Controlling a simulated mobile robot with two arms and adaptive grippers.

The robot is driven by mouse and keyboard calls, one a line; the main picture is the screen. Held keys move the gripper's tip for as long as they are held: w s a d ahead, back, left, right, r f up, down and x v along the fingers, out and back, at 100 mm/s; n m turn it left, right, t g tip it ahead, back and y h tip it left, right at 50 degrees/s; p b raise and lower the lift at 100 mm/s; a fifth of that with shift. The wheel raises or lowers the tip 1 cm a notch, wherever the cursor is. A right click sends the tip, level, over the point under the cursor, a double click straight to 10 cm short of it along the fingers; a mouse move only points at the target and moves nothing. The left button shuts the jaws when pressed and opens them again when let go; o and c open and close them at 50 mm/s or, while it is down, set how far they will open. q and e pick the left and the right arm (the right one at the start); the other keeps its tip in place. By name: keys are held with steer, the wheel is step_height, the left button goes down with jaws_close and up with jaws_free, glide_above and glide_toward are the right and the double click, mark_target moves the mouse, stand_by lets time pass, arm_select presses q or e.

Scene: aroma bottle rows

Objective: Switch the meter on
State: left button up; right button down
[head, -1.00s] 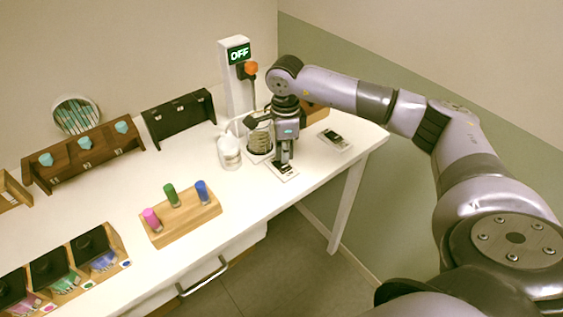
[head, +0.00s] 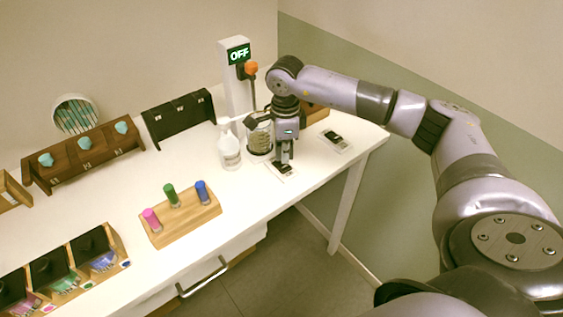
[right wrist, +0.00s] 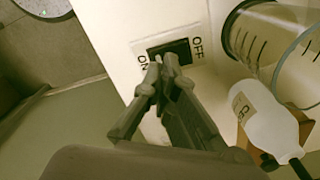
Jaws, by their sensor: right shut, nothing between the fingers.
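A white post (head: 234,88) stands at the back of the table, and its green-lit display (head: 238,53) reads OFF. A black rocker switch on a white plate (head: 289,175) lies near the table's front right edge. In the right wrist view the switch (right wrist: 180,48) has ON printed at its left end and OFF at its right end. My right gripper (head: 284,161) points down at this switch, shut and empty. In the right wrist view its fingertips (right wrist: 163,68) are at the switch's near side, towards the ON end; contact is unclear. My left gripper is out of view.
A second switch plate (head: 343,145) lies to the right. A white bottle (head: 230,154) and a glass vessel (head: 259,138) stand close left of my gripper. An orange knob (head: 251,68) is on the post. A wooden block (head: 182,225) holds three coloured vials.

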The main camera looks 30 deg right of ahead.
mark_target(285, 166)
steer(key=shift+s+f+b, duration=0.1)
steer(key=shift+f+b, duration=0.9)
steer(key=shift+f, duration=0.3)
stand_by(0.4)
steer(key=shift+r+p, duration=0.8)
steer(key=shift+r, duration=0.3)
steer(key=shift+r+p, duration=1.35)
steer(key=shift+r, duration=1.1)
steer(key=shift+f, duration=0.1)
